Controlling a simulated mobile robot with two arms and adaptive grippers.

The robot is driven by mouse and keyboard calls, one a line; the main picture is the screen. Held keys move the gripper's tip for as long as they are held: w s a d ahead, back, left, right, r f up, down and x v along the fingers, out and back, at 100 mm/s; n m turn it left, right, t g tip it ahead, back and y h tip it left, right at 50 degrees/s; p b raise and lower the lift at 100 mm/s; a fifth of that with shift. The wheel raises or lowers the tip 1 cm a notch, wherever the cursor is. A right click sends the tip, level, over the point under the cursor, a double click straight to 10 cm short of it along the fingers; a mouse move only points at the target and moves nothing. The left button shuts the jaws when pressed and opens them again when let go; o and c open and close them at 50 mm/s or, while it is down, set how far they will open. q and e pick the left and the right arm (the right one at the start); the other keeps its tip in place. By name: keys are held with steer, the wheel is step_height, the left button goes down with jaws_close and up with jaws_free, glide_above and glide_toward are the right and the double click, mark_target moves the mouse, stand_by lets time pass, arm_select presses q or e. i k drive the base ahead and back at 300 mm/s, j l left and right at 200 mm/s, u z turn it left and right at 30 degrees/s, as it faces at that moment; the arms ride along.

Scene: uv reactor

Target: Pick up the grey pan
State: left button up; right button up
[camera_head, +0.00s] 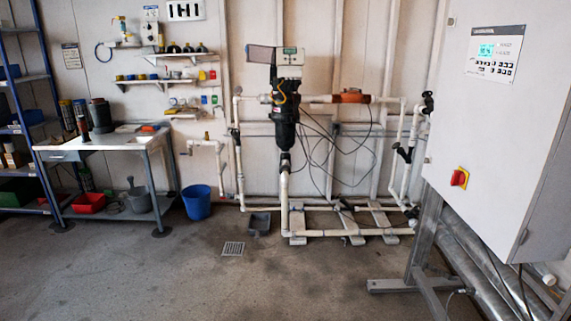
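A small grey pan-like container (260,222) sits on the concrete floor, right of the blue bucket and just left of the white pipe frame. Other grey items are on the lower shelf of the workbench at the left: a grey bucket-like vessel (138,199) and a low dark grey item (113,207) beside a red bin. They are too small to tell which is the grey pan. Neither of my grippers is in view.
The workbench (110,142) and a blue shelf rack stand at the left. A blue bucket (196,202), floor drain (233,248) and pipe frame (325,234) are near the wall. A large cabinet (490,130) with a metal stand is at right. The foreground floor is clear.

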mark_target(259, 224)
steer(key=i+u, duration=0.1)
steer(key=i, duration=1.1)
steer(key=i+u, duration=0.1)
steer(key=i, duration=1.05)
steer(key=i+u, duration=0.3)
steer(key=i, duration=0.5)
steer(key=i+l+u, duration=0.25)
steer(key=i, duration=0.6)
steer(key=j, duration=0.15)
